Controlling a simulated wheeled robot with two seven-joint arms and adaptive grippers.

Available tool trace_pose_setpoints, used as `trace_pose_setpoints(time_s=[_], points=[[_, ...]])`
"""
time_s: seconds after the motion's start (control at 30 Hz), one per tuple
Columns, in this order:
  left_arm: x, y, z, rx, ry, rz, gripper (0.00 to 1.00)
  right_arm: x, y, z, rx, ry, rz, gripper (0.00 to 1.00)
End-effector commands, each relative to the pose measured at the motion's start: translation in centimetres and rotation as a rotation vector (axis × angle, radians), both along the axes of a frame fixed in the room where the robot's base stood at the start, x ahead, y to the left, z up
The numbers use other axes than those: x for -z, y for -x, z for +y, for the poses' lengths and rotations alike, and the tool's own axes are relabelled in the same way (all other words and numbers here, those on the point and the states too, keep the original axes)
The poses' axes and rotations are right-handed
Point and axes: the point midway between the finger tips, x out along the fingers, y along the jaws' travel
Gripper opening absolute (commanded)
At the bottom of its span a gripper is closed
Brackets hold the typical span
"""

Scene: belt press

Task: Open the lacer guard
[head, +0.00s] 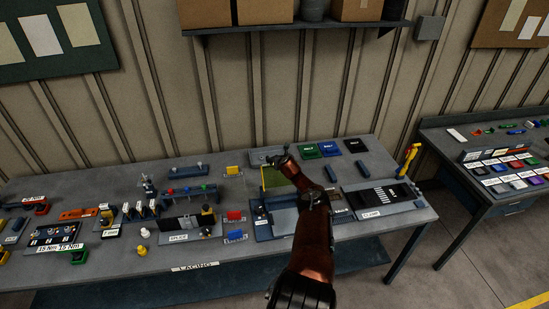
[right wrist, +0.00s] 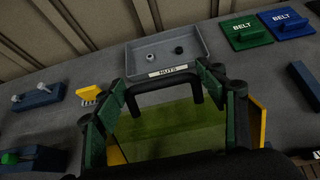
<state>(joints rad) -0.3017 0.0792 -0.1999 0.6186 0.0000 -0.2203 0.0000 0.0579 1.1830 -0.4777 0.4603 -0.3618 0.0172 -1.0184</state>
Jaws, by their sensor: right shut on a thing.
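The lacer guard (head: 273,178) is a see-through yellow-green panel on the lacer at the middle of the bench. In the right wrist view its panel (right wrist: 175,130) fills the space below a black bar handle (right wrist: 165,84). My right gripper (head: 284,162) reaches over the lacer from the front, its arm hiding part of it. In the wrist view, the fingers of my right gripper (right wrist: 165,88) are on the two ends of the handle, shut on it. The guard's exact tilt is hard to tell. My left gripper is in neither view.
A grey nuts tray (right wrist: 165,62) lies just behind the handle. Green (right wrist: 242,30) and blue (right wrist: 288,20) belt holders stand to its right. A yellow block (right wrist: 90,92) is to the left. A shelf (head: 290,27) hangs on the wall above. The bench front is crowded with fixtures.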

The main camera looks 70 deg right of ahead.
Motion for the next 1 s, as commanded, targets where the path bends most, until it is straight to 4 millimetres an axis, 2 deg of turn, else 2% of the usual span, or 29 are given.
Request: trace_pose_setpoints(time_s=[0.03, 0.33, 0.37, 0.43, 0.77, 1.0], points=[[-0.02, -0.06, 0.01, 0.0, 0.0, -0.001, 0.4, -0.61, 0.16, -0.43, 0.008, 0.008, -0.003, 0.21], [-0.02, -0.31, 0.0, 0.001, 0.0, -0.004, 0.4, -0.48, 0.21, -0.41, 0.008, 0.007, -0.002, 0.21], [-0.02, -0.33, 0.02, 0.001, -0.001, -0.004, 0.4, -0.47, 0.21, -0.41, 0.008, 0.007, -0.002, 0.66], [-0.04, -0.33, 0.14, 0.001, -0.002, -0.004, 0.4, -0.43, 0.21, -0.38, 0.008, 0.006, -0.001, 0.71], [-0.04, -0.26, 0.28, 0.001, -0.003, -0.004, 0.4, -0.14, 0.14, -0.11, 0.002, 0.002, 0.002, 0.72], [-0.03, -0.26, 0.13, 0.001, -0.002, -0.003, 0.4, -1.04, 0.53, 0.33, -0.001, 0.009, 0.005, 0.72]])
